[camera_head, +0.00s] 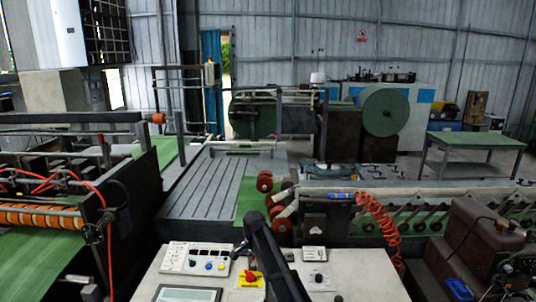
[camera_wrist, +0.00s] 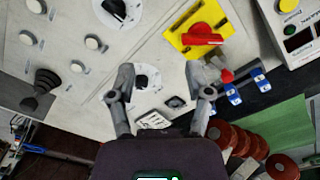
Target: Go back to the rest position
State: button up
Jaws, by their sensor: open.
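My gripper (camera_wrist: 163,85) is open and empty in the wrist view, its two fingers spread over a pale control panel (camera_wrist: 75,70). A black rotary knob on a white dial (camera_wrist: 146,77) shows between the fingers. A red rotary switch on a yellow plate (camera_wrist: 203,38) lies just beyond the right finger. In the head view my dark arm crosses the control panel (camera_head: 360,275) at the bottom middle, and the red switch (camera_head: 250,276) shows left of it. My gripper cannot be made out clearly there. No rest position is marked in either view.
A button box (camera_head: 196,258) stands at the panel's back left. Red rollers (camera_head: 266,183) and an orange coiled hose (camera_head: 383,225) are close behind the panel. Conveyor machinery flanks both sides. A green table (camera_head: 475,140) stands farther back right.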

jog(key=s+d+f+n+b, duration=0.4)
jog(key=s+d, duration=0.7)
jog(key=s, duration=0.1)
jog(key=s+d+f+n+b, duration=0.4)
jog(key=s+d, duration=0.6)
jog(key=s, duration=0.3)
jog(key=shift+s+d+f+n+b, duration=0.25)
jog(key=shift+d+f+n+b, duration=0.15)
jog(key=shift+f+b, duration=0.3)
dwell(1.1)
